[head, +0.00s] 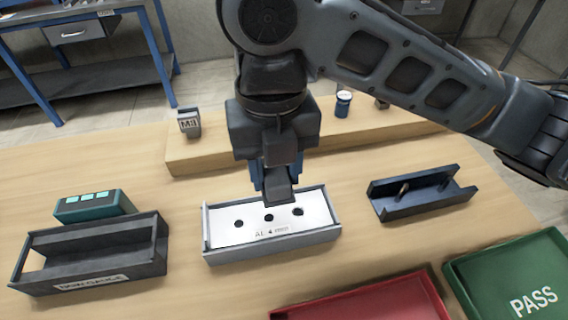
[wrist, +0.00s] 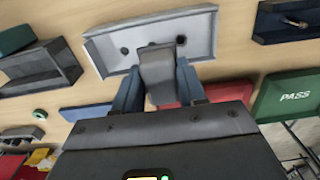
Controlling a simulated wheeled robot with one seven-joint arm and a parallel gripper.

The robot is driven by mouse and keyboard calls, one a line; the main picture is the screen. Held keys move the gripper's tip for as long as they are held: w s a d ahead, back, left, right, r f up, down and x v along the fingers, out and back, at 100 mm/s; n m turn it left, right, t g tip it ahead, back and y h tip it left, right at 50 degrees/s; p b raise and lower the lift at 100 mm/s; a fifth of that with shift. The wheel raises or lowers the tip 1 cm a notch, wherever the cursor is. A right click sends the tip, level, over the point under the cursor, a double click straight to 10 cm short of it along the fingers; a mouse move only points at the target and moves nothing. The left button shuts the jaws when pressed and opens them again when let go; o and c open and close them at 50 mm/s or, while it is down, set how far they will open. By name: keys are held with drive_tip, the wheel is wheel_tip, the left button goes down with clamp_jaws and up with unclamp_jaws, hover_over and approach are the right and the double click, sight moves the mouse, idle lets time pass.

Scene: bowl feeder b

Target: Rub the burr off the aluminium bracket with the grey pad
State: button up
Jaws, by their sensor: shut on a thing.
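The aluminium bracket (head: 285,238) is a light grey piece with raised long sides, a white face, dark holes and "AL 4" lettering. It lies on the wooden table, and it also shows in the wrist view (wrist: 104,55). My gripper (head: 277,190) is over the bracket's back edge, pointing down. Its blue fingers are shut on the grey pad (wrist: 158,75), a block that hangs over the bracket's edge. I cannot tell whether the pad touches the bracket. No burr can be made out.
A dark gauge channel (head: 95,275) and a teal box (head: 90,206) stand left. A dark channel with a pin (head: 425,200) stands right. A red tray (head: 375,302) and a green PASS tray (head: 515,280) are in front. A wooden ledge (head: 215,150) runs behind.

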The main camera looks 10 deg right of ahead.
drive_tip(key=shift+r, duration=0.2)
wheel_tip(320, 180, up, 6)
drive_tip(key=p, duration=0.5)
drive_tip(key=shift+s+f, duration=0.1)
drive_tip(key=shift+f, duration=0.05)
idle(0.6)
